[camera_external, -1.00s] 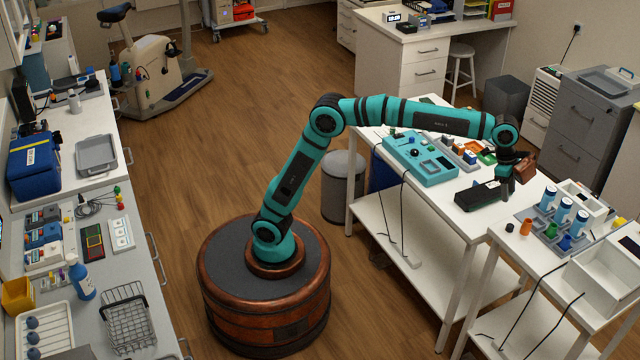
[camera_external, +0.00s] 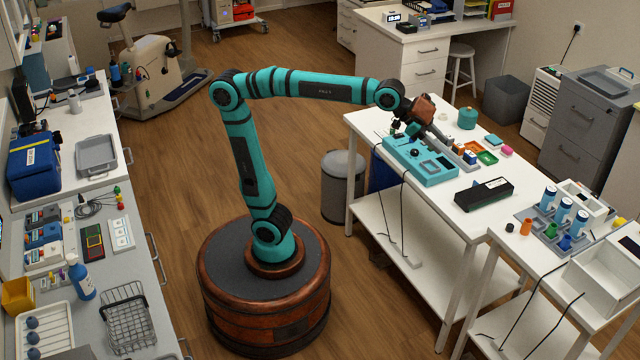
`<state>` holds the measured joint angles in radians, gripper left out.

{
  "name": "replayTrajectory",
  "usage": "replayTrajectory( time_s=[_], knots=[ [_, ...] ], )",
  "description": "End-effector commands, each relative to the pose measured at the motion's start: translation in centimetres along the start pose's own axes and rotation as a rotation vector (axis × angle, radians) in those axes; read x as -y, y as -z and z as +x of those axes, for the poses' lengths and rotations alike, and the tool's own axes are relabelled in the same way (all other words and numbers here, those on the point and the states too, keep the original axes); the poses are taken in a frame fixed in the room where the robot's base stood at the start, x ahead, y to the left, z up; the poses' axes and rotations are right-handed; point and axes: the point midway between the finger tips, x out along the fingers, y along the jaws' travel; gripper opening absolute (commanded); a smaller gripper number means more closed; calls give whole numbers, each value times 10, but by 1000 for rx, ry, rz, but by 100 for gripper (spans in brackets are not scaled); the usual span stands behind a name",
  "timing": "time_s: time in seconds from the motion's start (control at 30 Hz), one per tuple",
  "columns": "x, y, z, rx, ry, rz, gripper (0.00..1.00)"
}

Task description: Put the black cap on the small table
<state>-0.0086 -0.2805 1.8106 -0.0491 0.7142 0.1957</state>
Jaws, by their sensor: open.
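A teal panel (camera_external: 434,176) with fittings lies on the white table (camera_external: 455,224) right of my base. A small round black piece (camera_external: 412,153) sits on the panel; it may be the black cap, but it is too small to be sure. My gripper (camera_external: 398,130) hangs just above the panel's back left part, close to the black piece. Its jaws are open and no held object is visible, though the fingertips are small and partly hidden. A lower white table (camera_external: 507,240) at the right may be the small table; which table is meant is unclear.
A long black case (camera_external: 483,194) lies at the front of the white table. Coloured trays (camera_external: 487,157) and a green jar (camera_external: 467,118) stand behind the panel. Blue-and-white bottles (camera_external: 563,210) and white boxes crowd the right table. Cables hang down the table's front.

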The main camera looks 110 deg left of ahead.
Motion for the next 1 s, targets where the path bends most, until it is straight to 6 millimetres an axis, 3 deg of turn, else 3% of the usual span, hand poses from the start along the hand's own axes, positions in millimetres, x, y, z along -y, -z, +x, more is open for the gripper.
replayTrajectory(
  time_s=[0.1,0.5,0.8,1.0],
  knots=[
    [-4,-20,-32,-75,16,-18,45],
    [-16,-95,-118,-326,56,-77,45],
    [-28,-162,-166,-512,70,-117,45],
    [-33,-193,-183,-596,72,-135,45]
  ],
)
